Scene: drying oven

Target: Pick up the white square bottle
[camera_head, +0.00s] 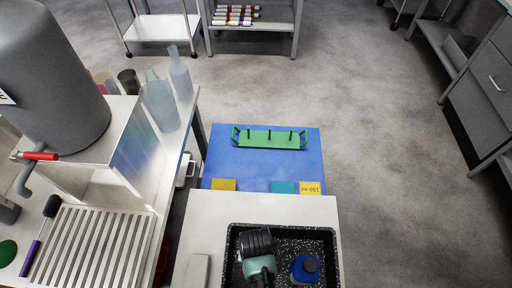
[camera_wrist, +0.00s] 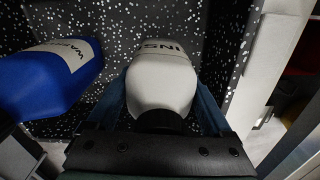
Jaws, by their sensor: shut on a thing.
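The white square bottle (camera_wrist: 160,78) lies in the middle of the wrist view, with dark lettering on its body and a black cap toward me. My gripper (camera_wrist: 160,102) is shut on it, with one blue-grey finger on each side. The bottle is over the black speckled tray (camera_head: 333,262); whether it touches the tray floor cannot be told. In the head view my arm's end hides the white bottle.
A blue bottle (camera_head: 305,268) is in the tray close to the right of my arm in the head view; it is at the left in the wrist view (camera_wrist: 50,78). A green rack (camera_head: 270,139) stands on the blue mat (camera_head: 225,165) behind. Glass bottles (camera_head: 160,105) stand left.

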